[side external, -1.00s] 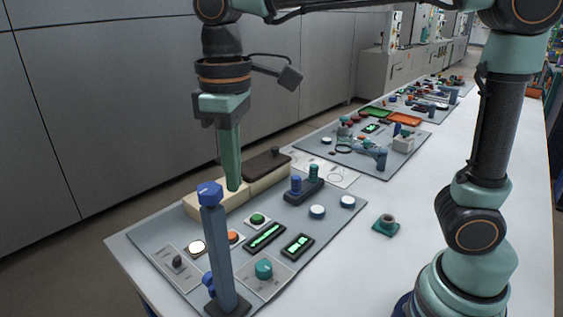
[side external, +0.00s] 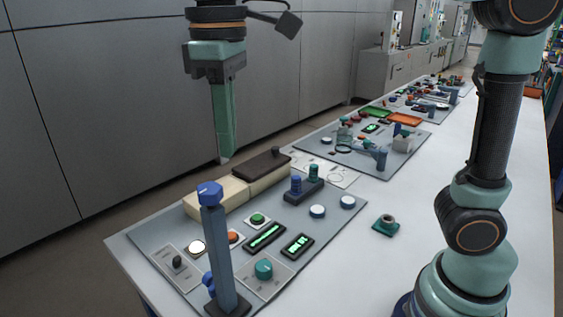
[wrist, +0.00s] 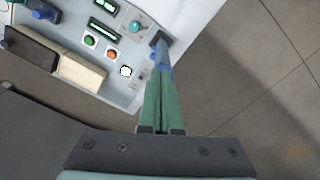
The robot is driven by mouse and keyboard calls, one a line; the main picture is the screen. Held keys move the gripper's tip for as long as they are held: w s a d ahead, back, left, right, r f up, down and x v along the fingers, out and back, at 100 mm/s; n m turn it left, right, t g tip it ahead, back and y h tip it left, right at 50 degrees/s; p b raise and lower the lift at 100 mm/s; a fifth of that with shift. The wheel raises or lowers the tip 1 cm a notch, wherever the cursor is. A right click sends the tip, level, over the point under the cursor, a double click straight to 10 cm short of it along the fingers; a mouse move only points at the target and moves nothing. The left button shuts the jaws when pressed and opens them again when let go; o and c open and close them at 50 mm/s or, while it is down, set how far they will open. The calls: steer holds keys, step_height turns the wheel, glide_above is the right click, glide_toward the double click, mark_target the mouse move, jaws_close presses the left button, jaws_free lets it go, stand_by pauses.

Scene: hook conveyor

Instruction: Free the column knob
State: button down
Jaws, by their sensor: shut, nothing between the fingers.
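A blue-grey column (side external: 219,250) stands upright at the near left of the grey panel on a dark base. A bright blue knob-like head (side external: 209,192) caps it, and a smaller blue knob (side external: 208,281) sticks out low on its left side. The column also shows in the wrist view (wrist: 160,48), just past my fingertips and partly hidden by them. My gripper (side external: 224,158) is shut and empty, its green fingers pointing down. It hangs above and beyond the column head, over the cream box, apart from both. The closed fingers also show in the wrist view (wrist: 163,85).
The grey panel (side external: 150,232) carries buttons, a teal dial (side external: 264,269), green displays and a twin-post block (side external: 303,190). A green part (side external: 386,225) lies on the table.

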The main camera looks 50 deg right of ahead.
mark_target(209, 194)
step_height(209, 194, down, 6)
steer(key=s+a, duration=0.1)
steer(key=a, duration=0.1)
stand_by(0.6)
steer(key=shift+w+f, duration=0.1)
steer(key=shift+w, duration=0.3)
stand_by(0.8)
